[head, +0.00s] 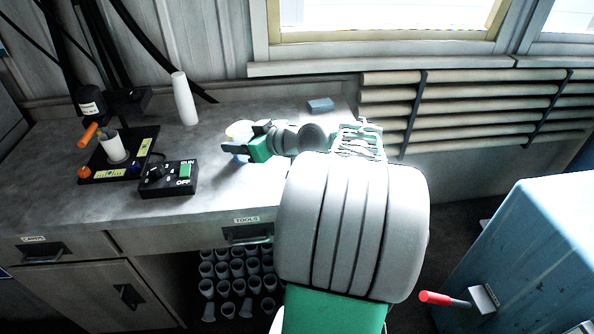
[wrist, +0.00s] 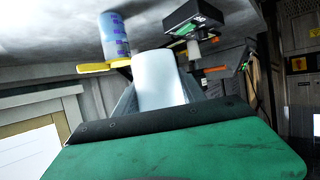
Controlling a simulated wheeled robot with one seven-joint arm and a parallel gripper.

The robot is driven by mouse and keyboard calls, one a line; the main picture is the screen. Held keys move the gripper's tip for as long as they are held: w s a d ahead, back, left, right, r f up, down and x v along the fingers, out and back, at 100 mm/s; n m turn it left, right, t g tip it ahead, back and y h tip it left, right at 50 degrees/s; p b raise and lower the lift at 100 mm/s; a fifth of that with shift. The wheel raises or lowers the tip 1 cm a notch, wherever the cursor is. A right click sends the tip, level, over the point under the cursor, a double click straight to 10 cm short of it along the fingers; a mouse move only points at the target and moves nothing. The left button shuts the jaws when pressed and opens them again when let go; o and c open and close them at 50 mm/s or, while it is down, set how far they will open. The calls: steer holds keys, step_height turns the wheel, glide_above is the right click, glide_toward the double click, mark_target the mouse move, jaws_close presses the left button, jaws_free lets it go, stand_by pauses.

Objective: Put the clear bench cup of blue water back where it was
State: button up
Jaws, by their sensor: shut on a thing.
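My gripper (head: 248,147), green and black, is over the right part of the bench in the head view. It is shut on the clear bench cup (head: 240,158), of which a pale blue part shows below the fingers. The fingers hide its middle, and I cannot tell whether its base touches the bench. The wrist view looks upside down. It shows a pale cylinder (wrist: 158,80) in the middle and a blue, purple-marked cylinder (wrist: 115,35) with yellow at its end; which is the cup is unclear.
A black RUN/OFF box (head: 168,179) stands left of my gripper. Beyond it is the disperser with a beaker (head: 113,147) on a dark base. A white cylinder (head: 184,98) stands at the back. A grey block (head: 320,104) lies near the window. Several cups (head: 236,270) are below the bench.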

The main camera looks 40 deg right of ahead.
steer(key=s+d+b, duration=0.3)
steer(key=s+d, duration=0.8)
steer(key=d, duration=0.1)
steer(key=w+d+f, duration=0.1)
steer(key=w+f, duration=0.1)
steer(key=w, duration=0.2)
steer(key=w+d+f+p, duration=0.1)
steer(key=w+d+f, duration=0.1)
steer(key=w+f, duration=0.1)
steer(key=w+d+f, duration=0.1)
steer(key=w+f, duration=0.2)
steer(key=w, duration=0.1)
steer(key=shift+w+d+f, duration=0.15)
steer(key=shift+w+d, duration=0.15)
steer(key=shift+w, duration=0.1)
steer(key=shift+w+d+f, duration=0.1)
steer(key=shift+w+f, duration=0.15)
steer(key=shift+f, duration=0.05)
steer(key=f, duration=0.1)
steer(key=f+p, duration=0.1)
steer(key=f, duration=0.1)
steer(key=shift+w+f, duration=0.2)
steer(key=shift+f, duration=0.05)
steer(key=shift+h, duration=0.3)
steer(key=shift+f, duration=0.1)
